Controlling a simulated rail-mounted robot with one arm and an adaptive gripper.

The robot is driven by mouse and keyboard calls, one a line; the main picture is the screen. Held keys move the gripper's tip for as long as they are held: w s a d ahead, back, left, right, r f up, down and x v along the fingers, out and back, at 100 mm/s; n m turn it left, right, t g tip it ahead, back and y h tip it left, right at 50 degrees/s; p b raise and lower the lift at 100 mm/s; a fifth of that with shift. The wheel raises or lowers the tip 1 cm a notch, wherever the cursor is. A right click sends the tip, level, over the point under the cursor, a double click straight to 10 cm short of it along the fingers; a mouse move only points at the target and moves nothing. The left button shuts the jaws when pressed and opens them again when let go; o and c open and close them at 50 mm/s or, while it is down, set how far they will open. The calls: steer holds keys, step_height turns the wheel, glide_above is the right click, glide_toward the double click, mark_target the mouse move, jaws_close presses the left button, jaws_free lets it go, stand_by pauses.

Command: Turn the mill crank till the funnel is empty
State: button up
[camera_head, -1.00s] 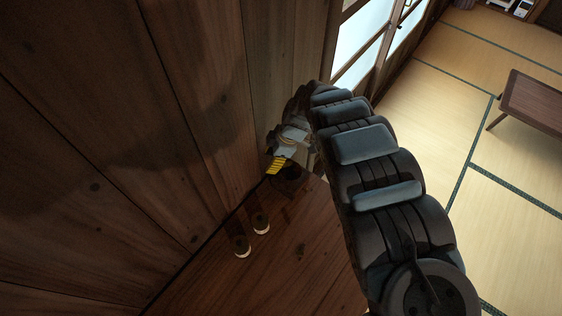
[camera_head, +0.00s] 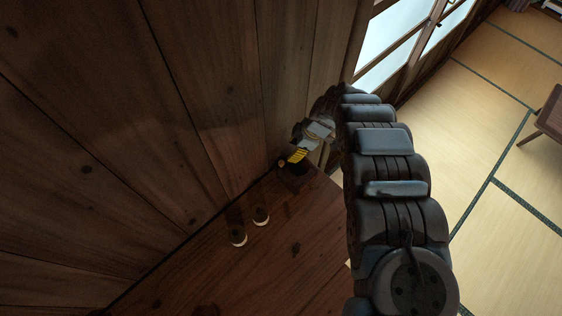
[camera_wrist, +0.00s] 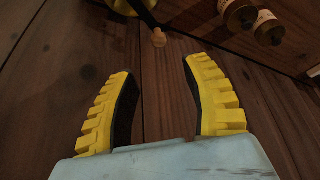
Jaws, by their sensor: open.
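In the wrist view my gripper (camera_wrist: 158,66) is open, with two yellow ridged fingers and nothing between them. Just beyond the fingertips, a crank knob (camera_wrist: 158,38) of light wood sits on a dark handle. A brass-coloured part (camera_wrist: 122,5), seemingly of the mill, is cut off at the top edge. In the head view my gripper (camera_head: 298,157) is over the far end of the wooden top, close to the wall. A dark block (camera_head: 295,178), perhaps the mill, is just below it. The funnel and what it holds cannot be made out.
The plank wall (camera_head: 190,110) is close on the left. Tatami floor lies right.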

mark_target(281, 162)
steer(key=x, duration=1)
steer(key=shift+w+a+f, duration=0.2)
steer(key=shift+a+f, duration=0.1)
steer(key=shift+f, duration=0.35)
jaws_close()
